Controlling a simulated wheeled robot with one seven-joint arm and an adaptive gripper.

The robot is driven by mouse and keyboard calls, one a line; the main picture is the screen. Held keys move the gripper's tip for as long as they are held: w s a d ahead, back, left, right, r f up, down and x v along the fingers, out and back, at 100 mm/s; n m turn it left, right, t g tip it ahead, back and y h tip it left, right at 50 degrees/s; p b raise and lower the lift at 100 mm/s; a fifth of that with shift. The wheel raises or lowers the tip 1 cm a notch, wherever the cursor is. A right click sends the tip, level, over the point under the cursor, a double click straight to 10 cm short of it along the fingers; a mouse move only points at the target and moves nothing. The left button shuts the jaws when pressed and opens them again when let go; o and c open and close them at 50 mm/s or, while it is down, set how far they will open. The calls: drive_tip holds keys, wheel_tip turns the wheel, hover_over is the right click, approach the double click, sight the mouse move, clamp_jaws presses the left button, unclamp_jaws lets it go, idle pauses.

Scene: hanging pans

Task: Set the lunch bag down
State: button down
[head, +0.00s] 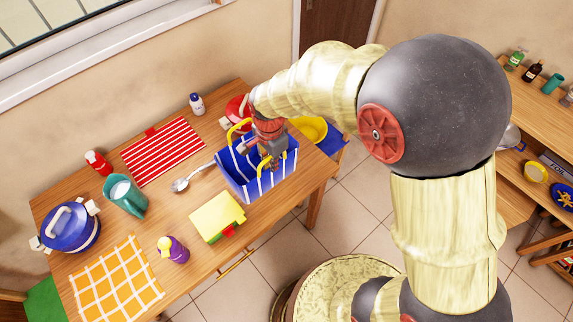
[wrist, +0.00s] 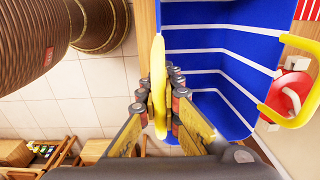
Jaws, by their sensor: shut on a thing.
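The lunch bag (head: 236,172) is blue with white stripes and yellow handles, open at the top. It is over the right end of the wooden table in the head view. I cannot tell whether its base touches the tabletop. My gripper (head: 268,158) is above the bag's near right side, shut on one yellow handle. In the wrist view my gripper (wrist: 158,103) pinches that handle between its fingers. The bag's blue inside (wrist: 205,62) shows to the right of the fingers and looks empty. The other handle (wrist: 294,100) hangs free at the far right.
A red object (head: 236,108) stands close behind the bag. Tiled floor lies right of the table.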

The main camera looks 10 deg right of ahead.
drive_tip(key=w+d+f, duration=0.1)
drive_tip(key=f, duration=0.1)
drive_tip(key=w+d+f, duration=0.2)
drive_tip(key=w+d+f+b, duration=0.1)
drive_tip(key=w+d+f, duration=0.1)
drive_tip(key=f, duration=0.1)
drive_tip(key=shift+d, duration=0.25)
drive_tip(key=shift+w+f+b, duration=0.1)
drive_tip(key=shift+f+b, duration=0.25)
drive_tip(key=shift+f, duration=1.25)
drive_tip(key=shift+f, duration=0.15)
drive_tip(key=c, duration=2)
unclamp_jaws()
wheel_tip(320, 180, up, 13)
drive_tip(key=p, duration=0.2)
wheel_tip(320, 180, up, 14)
drive_tip(key=n+t, duration=0.3)
drive_tip(key=n, duration=0.2)
hover_over(288, 166)
drive_tip(key=s+d, duration=0.6)
drive_tip(key=d, duration=0.1)
drive_tip(key=s+d+r+n+t, duration=0.1)
drive_tip(key=s+d+r+n, duration=0.1)
drive_tip(key=s, duration=0.5)
drive_tip(key=s+d+r+n+t, duration=0.1)
drive_tip(key=s+d+r+n, duration=0.2)
drive_tip(key=s, duration=0.4)
wheel_tip(288, 166, up, 2)
drive_tip(key=shift+d+n, duration=0.25)
drive_tip(key=shift+n, duration=0.35)
